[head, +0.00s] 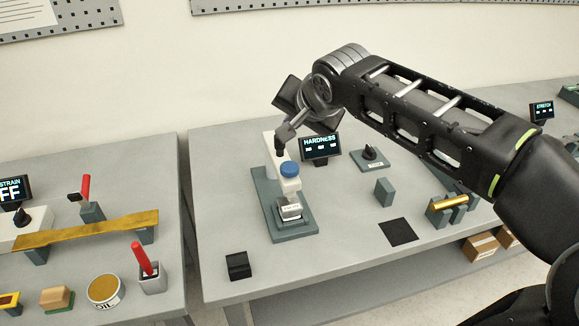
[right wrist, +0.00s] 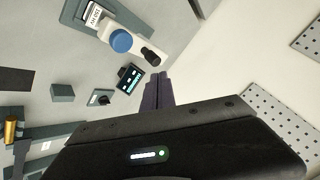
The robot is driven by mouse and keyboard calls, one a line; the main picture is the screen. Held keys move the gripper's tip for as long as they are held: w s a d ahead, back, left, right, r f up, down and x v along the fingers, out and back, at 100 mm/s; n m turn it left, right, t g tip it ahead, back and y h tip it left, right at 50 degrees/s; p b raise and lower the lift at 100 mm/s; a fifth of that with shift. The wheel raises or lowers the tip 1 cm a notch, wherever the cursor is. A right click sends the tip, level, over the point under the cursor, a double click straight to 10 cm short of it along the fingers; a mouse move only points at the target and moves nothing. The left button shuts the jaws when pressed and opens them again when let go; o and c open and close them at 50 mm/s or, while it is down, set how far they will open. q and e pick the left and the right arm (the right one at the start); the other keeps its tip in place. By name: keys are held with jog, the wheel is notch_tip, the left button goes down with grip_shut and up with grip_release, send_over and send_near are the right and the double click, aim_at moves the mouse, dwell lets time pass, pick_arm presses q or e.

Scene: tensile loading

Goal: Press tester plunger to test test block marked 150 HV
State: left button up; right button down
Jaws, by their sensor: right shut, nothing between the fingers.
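The hardness tester (head: 283,177) has a grey base, a white body and a blue plunger cap (head: 289,169). The blue cap also shows in the right wrist view (right wrist: 121,41). A test block (head: 290,210) with a white label sits on the tester base below the plunger. In the right wrist view its label (right wrist: 93,14) appears to read 150 HV. My right gripper (head: 283,136) is shut and empty, behind and above the blue cap, near the tester's black knob (right wrist: 150,56). It is apart from the cap. My left gripper is not in view.
A HARDNESS display (head: 320,148) and a knob box (head: 370,157) stand right of the tester. A grey block (head: 384,192), a black mat (head: 398,231) and a dark block (head: 238,265) are on the table (head: 330,258). A gap separates the left table (head: 190,235).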

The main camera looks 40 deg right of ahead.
jog(key=b, duration=0.4)
send_over(291, 169)
notch_tip(291, 169, down, 7)
jog(key=shift+d+r, duration=0.1)
jog(key=shift+f+b, duration=0.5)
jog(key=shift+b, duration=0.15)
dwell(1.2)
jog(key=shift+f+b, duration=0.45)
jog(key=shift+b, duration=0.2)
